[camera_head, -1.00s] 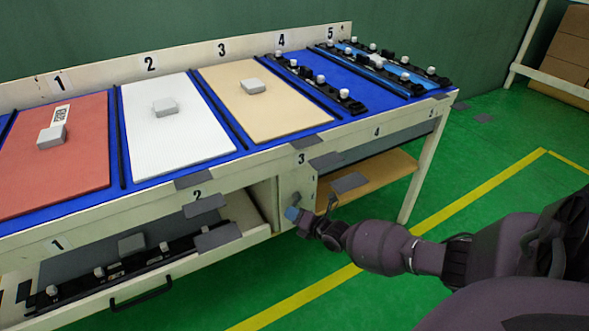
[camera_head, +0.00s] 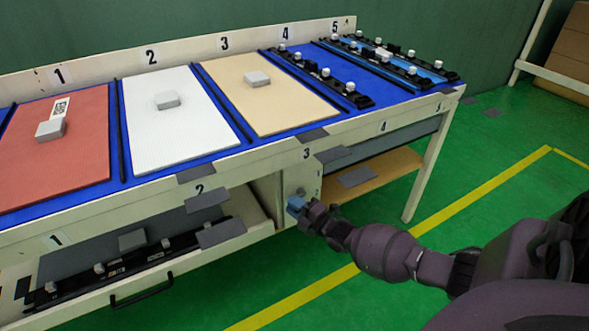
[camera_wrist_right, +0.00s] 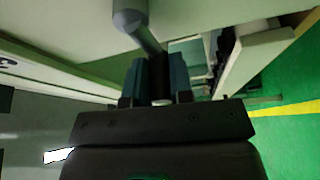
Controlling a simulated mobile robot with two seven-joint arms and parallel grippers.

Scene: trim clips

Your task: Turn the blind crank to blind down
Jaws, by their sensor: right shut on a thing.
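The blind crank shows in the right wrist view as a grey round hub with a rod-like handle (camera_wrist_right: 148,38) running down from it. My right gripper (camera_wrist_right: 157,75) is shut on this handle, between its two dark teal fingers. In the head view my right gripper (camera_head: 297,205) is at the front of the bench, by the cream panel below number 3. The crank itself is mostly hidden there by the fingers. A grey panel, perhaps the blind (camera_head: 388,146), hangs in the opening below number 4. My left gripper is not in view.
The bench top holds a red board (camera_head: 85,150), a white board (camera_head: 180,135), a tan board (camera_head: 285,105) and black clip strips. An open drawer (camera_head: 142,290) with a black handle juts out left of my right gripper. Green floor is clear in front.

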